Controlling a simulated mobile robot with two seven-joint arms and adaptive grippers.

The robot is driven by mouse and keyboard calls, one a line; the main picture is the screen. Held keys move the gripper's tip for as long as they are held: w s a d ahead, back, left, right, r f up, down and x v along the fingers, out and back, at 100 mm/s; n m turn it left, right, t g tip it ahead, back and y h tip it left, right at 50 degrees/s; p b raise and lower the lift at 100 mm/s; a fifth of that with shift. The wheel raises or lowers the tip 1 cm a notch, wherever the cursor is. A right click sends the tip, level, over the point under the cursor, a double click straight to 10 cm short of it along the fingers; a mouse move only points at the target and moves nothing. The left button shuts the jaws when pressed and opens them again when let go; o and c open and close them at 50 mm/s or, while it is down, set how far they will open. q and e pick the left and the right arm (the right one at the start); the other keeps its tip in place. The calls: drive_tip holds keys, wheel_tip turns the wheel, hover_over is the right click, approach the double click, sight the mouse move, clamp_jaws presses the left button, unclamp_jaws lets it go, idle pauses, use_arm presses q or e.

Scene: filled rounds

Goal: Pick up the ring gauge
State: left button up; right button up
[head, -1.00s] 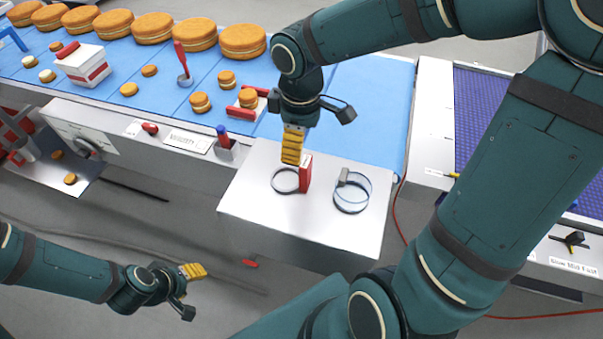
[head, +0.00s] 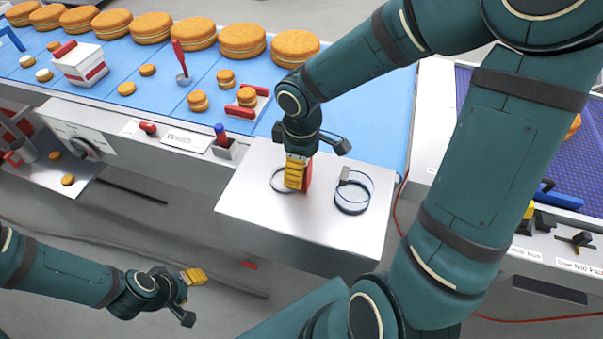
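A thin metal ring with an upright red block at its right side, which I take as the ring gauge (head: 276,186), lies on the white metal shelf (head: 255,215). My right gripper (head: 296,188) points down at the red block (head: 308,176). Its yellow fingers are in front of much of the block and part of the ring. I cannot tell whether they are apart or closed on it. A second, clear-walled ring with a small grey piece on top (head: 352,195) stands to the right. My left gripper (head: 201,274) hangs over the floor at lower left, away from the shelf; its opening is unclear.
A blue conveyor (head: 365,110) behind the shelf carries large and small filled rounds, a red-and-white box (head: 80,62) and a red-handled tool (head: 181,60). A holder with a blue-topped item (head: 223,142) stands left of the shelf. A purple belt (head: 565,150) is at right.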

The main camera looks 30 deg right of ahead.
drive_tip(key=c, duration=1.3)
